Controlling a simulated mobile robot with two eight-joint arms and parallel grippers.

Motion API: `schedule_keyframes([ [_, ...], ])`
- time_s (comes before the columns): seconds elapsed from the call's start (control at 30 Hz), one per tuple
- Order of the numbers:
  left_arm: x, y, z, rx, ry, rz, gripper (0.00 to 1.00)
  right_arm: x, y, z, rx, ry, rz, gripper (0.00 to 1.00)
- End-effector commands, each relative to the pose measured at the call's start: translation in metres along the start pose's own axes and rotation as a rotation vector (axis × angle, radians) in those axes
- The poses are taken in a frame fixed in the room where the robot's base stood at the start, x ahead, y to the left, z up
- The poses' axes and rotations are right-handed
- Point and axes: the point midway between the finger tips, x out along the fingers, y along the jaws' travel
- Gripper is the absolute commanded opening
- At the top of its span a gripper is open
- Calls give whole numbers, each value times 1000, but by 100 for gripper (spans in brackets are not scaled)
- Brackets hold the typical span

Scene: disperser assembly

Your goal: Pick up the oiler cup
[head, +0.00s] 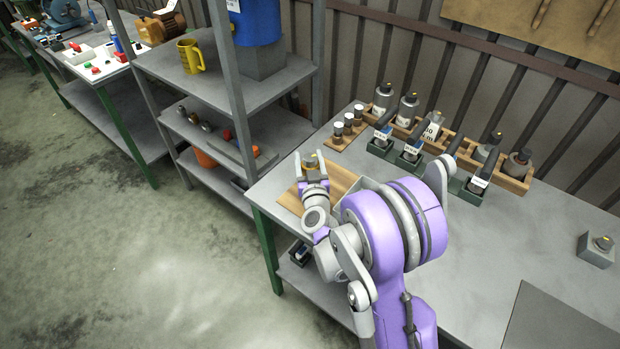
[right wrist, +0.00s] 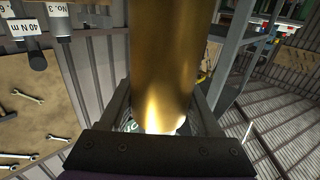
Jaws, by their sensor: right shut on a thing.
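A brass cylinder, which I take to be the oiler cup (head: 310,160), is between the fingertips of my right gripper (head: 312,168), over the far left part of the wooden board on the bench. In the right wrist view the brass body of the oiler cup (right wrist: 175,60) fills the middle, upright between the two fingers of my right gripper (right wrist: 165,115). The gripper is shut on it. The cup's lower end is hidden by the gripper, and I cannot tell whether it touches the board. My left gripper is not in view.
The wooden board (head: 289,202) lies at the bench's left end. Behind it stand a small wooden rack (head: 338,143) and several dark bins with labelled tools. A grey block (head: 596,250) sits at the right. A metal shelf (head: 290,76) with a yellow mug (head: 191,57) stands left of the bench.

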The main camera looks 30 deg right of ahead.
Motion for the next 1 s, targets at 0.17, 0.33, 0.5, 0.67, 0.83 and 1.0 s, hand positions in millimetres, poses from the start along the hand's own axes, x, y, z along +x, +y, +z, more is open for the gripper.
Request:
schedule_keyframes([
  [0.17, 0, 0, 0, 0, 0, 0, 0, 0, 0, 0, 0, 0, 0, 7],
  [0.33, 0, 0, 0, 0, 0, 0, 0, 0, 0, 0, 0, 0, 0, 0],
  [0.5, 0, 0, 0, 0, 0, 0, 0, 0, 0, -1, 0, 1, 1, 0],
  [0.67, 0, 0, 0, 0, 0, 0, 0, 0, 0, -1, 0, 1, 1, 0],
  [0.83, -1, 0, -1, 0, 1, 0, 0, 0, 0, -11, 0, 1, 1, 0],
  [1.0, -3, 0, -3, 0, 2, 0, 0, 0, 0, -35, 0, 2, 1, 0],
])
